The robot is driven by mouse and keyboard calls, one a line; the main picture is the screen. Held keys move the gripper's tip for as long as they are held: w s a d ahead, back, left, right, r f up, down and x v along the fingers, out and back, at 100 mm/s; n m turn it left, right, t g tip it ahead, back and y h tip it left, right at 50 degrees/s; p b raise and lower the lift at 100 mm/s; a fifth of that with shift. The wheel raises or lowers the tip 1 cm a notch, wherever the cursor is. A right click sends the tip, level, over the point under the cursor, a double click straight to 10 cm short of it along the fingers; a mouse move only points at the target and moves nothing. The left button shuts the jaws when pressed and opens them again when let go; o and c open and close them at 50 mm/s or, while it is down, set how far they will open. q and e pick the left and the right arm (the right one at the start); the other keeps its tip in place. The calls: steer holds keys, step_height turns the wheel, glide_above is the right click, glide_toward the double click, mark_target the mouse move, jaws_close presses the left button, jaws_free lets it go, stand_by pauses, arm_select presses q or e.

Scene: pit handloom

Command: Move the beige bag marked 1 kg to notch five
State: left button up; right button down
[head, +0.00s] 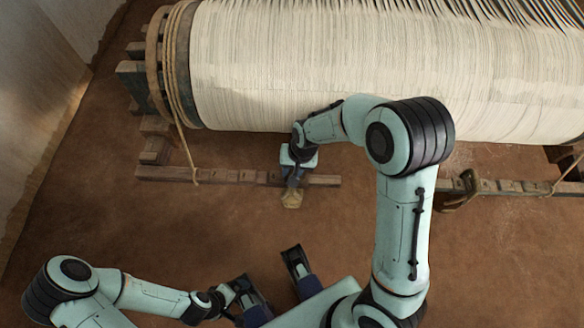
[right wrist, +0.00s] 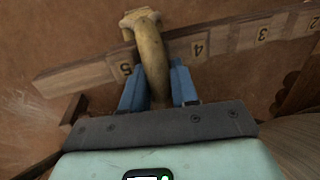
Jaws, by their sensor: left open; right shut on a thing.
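My right gripper (head: 291,180) is shut on the beige bag (head: 292,199), over the right end of the left notched wooden bar (head: 225,176). In the right wrist view the bag (right wrist: 150,50) lies between the two blue fingers of the right gripper (right wrist: 157,85). It crosses the numbered bar (right wrist: 85,77) between the labels 5 (right wrist: 126,69) and 4 (right wrist: 198,48), nearer the 5. I cannot tell whether it touches the bar. No weight mark is readable. My left gripper (head: 272,275) is open and empty, low in the head view.
A large roller of pale warp threads (head: 300,70) spans the back. A rope (head: 178,100) runs from its left end to the left bar. Bare brown floor (head: 110,235) lies in front.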

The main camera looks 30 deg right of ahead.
steer(key=c, duration=0.8)
jaws_free()
steer(key=shift+s+f, duration=0.1)
arm_select(q)
steer(key=r+p, duration=0.1)
steer(key=s+r+p, duration=0.1)
steer(key=r+p, duration=0.1)
steer(key=p, duration=0.1)
steer(key=shift+s+r+g, duration=0.2)
steer(key=shift+s+g, duration=0.1)
arm_select(e)
steer(key=r, duration=0.4)
steer(key=d+r, duration=0.1)
steer(key=r, duration=0.4)
steer(key=s+d+r, duration=0.1)
steer(key=r, duration=0.3)
steer(key=shift+s+d+r, duration=0.1)
steer(key=shift+r, duration=0.05)
arm_select(q)
steer(key=shift+s, duration=0.1)
